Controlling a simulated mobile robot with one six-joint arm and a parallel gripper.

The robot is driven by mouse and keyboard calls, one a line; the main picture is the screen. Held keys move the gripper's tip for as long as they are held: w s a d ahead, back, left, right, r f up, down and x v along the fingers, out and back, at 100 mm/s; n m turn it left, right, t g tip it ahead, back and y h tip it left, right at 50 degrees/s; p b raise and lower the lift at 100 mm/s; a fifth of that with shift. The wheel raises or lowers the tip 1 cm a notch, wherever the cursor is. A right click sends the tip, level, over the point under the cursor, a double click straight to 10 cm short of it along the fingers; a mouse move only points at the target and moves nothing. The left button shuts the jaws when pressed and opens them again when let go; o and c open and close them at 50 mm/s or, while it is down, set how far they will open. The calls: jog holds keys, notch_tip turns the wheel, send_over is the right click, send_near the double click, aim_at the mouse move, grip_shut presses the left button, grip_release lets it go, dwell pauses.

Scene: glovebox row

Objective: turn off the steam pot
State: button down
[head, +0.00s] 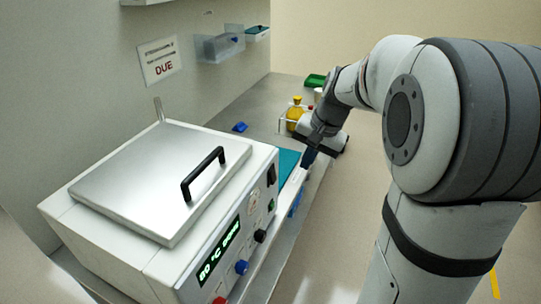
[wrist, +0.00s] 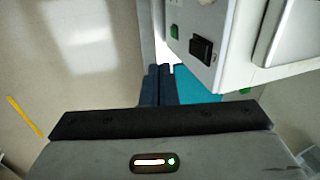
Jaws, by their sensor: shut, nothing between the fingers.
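The steam pot (head: 100,235) is a white box with a flat metal lid (head: 150,175) and a black lid handle (head: 203,173), at the left of the head view. Its front panel carries a lit green display (head: 220,248) reading about 80 °C. A black rocker switch (head: 271,174) sits at the panel's far end; it also shows in the wrist view (wrist: 202,50), beside a green button (wrist: 174,31). My gripper (head: 308,160) is shut and empty, just beyond the panel's far end; its dark fingers (wrist: 158,84) appear apart from the switch.
Black (head: 260,236), blue (head: 241,267) and red (head: 219,300) knobs line the panel. A teal mat (head: 288,160) lies beyond the pot. A rack with a yellow bottle (head: 294,113) and a green tray (head: 315,80) stand farther back. Open floor lies right of the bench.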

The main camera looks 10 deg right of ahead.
aim_at(273, 176)
jog(key=shift+w+d+r, duration=0.1)
jog(key=shift+w+d, duration=0.2)
jog(key=shift+w, duration=0.35)
jog(key=w+a+f+p, duration=0.1)
jog(key=w+a+f, duration=0.1)
jog(key=f, duration=0.3)
jog(key=w+a+f+p, duration=0.1)
jog(key=a+f, duration=0.2)
jog(key=f, duration=0.2)
jog(key=shift+w+a+f, duration=0.2)
jog(key=shift+w+a, duration=0.2)
